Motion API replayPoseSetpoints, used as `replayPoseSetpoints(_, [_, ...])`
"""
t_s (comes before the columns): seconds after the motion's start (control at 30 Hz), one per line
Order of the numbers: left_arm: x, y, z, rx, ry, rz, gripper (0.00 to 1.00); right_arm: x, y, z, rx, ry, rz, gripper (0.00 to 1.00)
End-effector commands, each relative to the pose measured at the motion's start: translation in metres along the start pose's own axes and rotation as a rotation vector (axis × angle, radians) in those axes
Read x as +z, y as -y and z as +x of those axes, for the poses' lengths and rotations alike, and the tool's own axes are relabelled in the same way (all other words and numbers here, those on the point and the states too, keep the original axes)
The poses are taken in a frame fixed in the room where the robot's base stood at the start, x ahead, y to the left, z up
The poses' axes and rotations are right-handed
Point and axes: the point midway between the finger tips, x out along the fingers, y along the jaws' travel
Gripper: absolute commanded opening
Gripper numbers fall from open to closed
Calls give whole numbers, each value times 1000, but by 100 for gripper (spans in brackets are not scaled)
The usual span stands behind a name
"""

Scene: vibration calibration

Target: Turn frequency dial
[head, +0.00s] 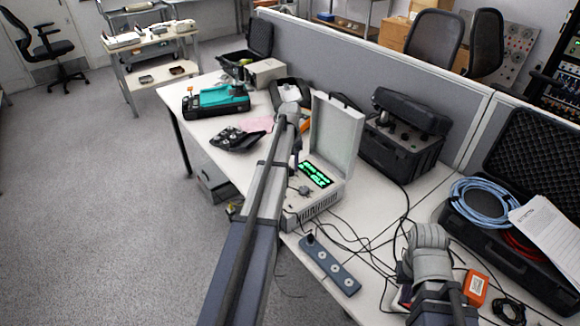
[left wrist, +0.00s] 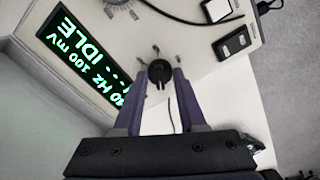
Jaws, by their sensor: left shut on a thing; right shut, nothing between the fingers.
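The frequency dial (left wrist: 159,72) is a small black knob on the pale panel of the calibrator (head: 312,212), whose lid stands open. In the left wrist view the fingers of my left gripper (left wrist: 160,82) sit on either side of the dial and are shut on it. In the head view my left gripper (head: 297,160) reaches down to the panel, partly hidden by its own arm. The green display (left wrist: 85,50) shows "IDLE", "100 mV" and a partly cut-off Hz value. My right gripper (head: 406,272) is shut and empty at the front right, its fingers mostly hidden.
An open case (head: 540,255) with blue cable is at right. A black device (head: 238,138) lies to the left.

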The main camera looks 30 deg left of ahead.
Motion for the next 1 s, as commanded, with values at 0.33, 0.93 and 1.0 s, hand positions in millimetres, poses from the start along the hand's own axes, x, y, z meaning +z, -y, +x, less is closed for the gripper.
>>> replayPoseSetpoints(0.33, [0, 0, 0, 0, 1, 0, 47, 0, 0, 0, 0, 0, 0, 0])
replayPoseSetpoints(0.93, [0, 0, -4, 0, 0, 1, 70, 0, 0, -4, 0, 0, 0, 0])
replayPoseSetpoints(1.0, [0, 0, -8, 0, 0, 1, 70, 0, -1, -8, 0, 0, 0, 0])
